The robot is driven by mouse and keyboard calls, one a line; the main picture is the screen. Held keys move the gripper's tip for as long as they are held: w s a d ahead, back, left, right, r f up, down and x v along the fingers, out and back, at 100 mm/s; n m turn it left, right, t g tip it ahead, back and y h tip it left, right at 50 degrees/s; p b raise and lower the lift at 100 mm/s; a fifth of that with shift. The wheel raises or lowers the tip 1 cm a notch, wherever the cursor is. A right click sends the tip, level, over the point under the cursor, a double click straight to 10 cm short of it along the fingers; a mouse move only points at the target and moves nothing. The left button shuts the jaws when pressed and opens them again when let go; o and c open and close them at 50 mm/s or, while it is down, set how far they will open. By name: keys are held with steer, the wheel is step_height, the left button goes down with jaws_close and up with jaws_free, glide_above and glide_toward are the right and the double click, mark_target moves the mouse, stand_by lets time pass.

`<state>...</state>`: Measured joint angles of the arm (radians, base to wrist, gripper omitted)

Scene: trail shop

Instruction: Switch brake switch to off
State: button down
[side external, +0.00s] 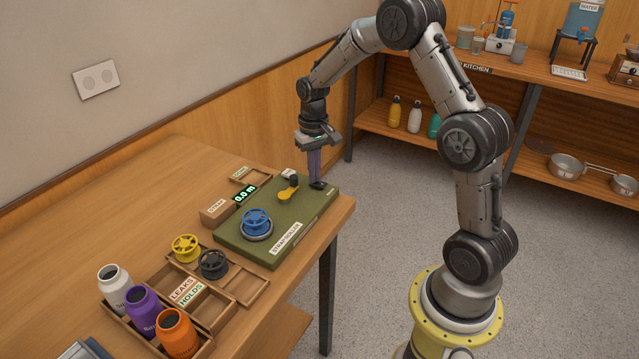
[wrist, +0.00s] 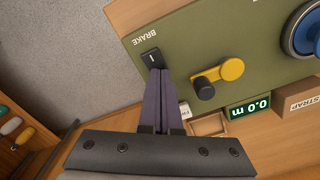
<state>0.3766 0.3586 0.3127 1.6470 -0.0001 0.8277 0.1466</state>
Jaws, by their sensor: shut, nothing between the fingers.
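The brake switch (wrist: 152,57) is a small black rocker beside the BRAKE label, near a corner of the green strap roller board (side external: 243,255). In the side view the switch (side external: 318,185) is at the board's far right corner. My gripper (wrist: 158,72) is shut and empty, its purple fingers pointing down with the tips right at the switch's edge. In the side view the gripper (side external: 315,183) stands upright over it. The tips look close to or touching the switch; I cannot tell which. A light mark shows on the switch face, but its on or off position is unclear.
A yellow crank with a dark knob (wrist: 203,86) is close beside the fingers. A blue spool (side external: 256,222), a 0.0 m display (side external: 245,194) and a STRAP box (side external: 217,211) are farther along. Bottles (side external: 176,333) and spools in trays stand nearer the front. The table edge is close to the switch.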

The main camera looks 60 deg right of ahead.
step_height(320, 180, up, 7)
stand_by(0.8)
steer(key=shift+f, duration=0.1)
steer(key=s+a+r+n+t, duration=0.1)
steer(key=s+a+r+t, duration=0.1)
steer(key=s+a+r, duration=0.35)
steer(key=s+a+r+n+t, duration=0.25)
steer(key=a+r, duration=0.35)
steer(key=r, duration=0.3)
steer(key=s+a+f+n, duration=0.1)
steer(key=s+a+f, duration=0.1)
steer(key=s, duration=0.6)
steer(key=s+a+f+n+t, duration=0.1)
steer(key=s+a+f, duration=0.1)
steer(key=s, duration=0.6)
steer(key=shift+a+f, duration=0.25)
